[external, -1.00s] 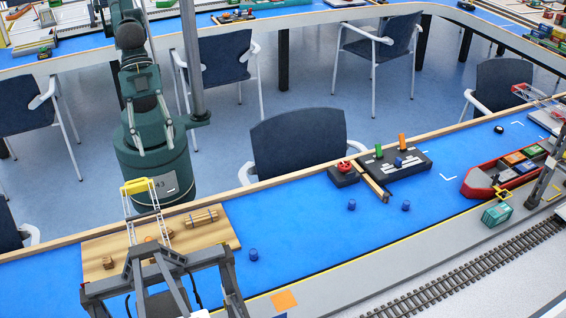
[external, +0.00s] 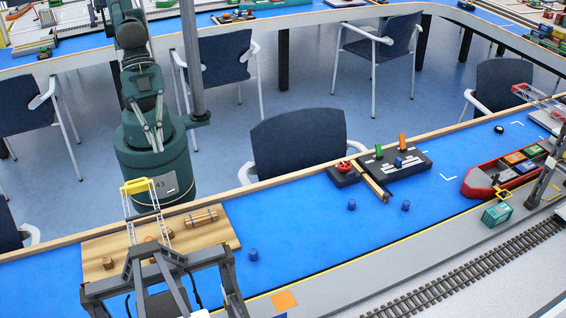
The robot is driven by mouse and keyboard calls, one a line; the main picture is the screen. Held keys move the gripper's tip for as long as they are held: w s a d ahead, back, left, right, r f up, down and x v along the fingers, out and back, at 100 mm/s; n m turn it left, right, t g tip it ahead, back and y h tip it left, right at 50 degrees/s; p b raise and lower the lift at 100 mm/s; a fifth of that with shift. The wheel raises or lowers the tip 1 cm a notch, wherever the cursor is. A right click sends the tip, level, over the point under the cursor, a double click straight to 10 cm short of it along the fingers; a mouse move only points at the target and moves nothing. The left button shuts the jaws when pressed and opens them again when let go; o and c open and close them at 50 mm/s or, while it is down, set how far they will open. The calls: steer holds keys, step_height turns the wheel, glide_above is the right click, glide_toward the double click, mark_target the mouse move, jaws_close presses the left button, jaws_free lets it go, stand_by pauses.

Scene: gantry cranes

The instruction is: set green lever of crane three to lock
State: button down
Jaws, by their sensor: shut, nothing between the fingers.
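A green lever (external: 379,150) stands up from a black control box (external: 413,167) on the blue table, right of centre. An orange lever (external: 402,142) and a low blue lever (external: 398,162) are on the same box. No crane number or lock mark on the box can be read. My gripper (external: 158,146) hangs fingers down in front of my own green base at the left, far from the box. Its fingers are shut and empty.
A smaller black box with a red knob (external: 344,166) and a wooden bar (external: 374,188) adjoin the control box. Blue pegs (external: 352,205) stand in front. A grey gantry (external: 170,262) rises at front left. A red ship (external: 480,184) lies right. Blue tabletop between is mostly clear.

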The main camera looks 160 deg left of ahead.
steer(key=w+a+f+n+h, duration=0.2)
steer(key=w+a+n, duration=1.1)
steer(key=a, duration=0.5)
steer(key=w+a+f+n+t+h+b, duration=0.1)
steer(key=w+a+f+n, duration=0.15)
steer(key=a, duration=0.85)
steer(key=w+a+f+n+h+b, duration=0.1)
steer(key=a+f+n, duration=0.3)
steer(key=a, duration=0.7)
steer(key=s+a+f+n+t, duration=0.1)
steer(key=s+a+f+n, duration=0.15)
steer(key=a, duration=0.35)
steer(key=s+a+f+n+t, duration=0.1)
steer(key=s+a+f+n, duration=0.1)
steer(key=s+a, duration=0.35)
steer(key=s+a+f+n+t, duration=0.1)
steer(key=a+f+n, duration=0.15)
steer(key=a, duration=0.55)
steer(key=s+a+f+n+t+y+p, duration=0.1)
steer(key=s+a+f+n+y, duration=0.1)
steer(key=s+a+n, duration=0.2)
steer(key=s+a+f+n+t+y+p, duration=0.1)
steer(key=s+a+n, duration=0.4)
steer(key=s+a, duration=0.6)
steer(key=s+f+t+y, duration=0.1)
steer(key=s+f, duration=0.1)
steer(key=s, duration=0.3)
steer(key=shift+s+t+p, duration=0.15)
steer(key=shift+t+p, duration=0.15)
steer(key=shift+p, duration=0.05)
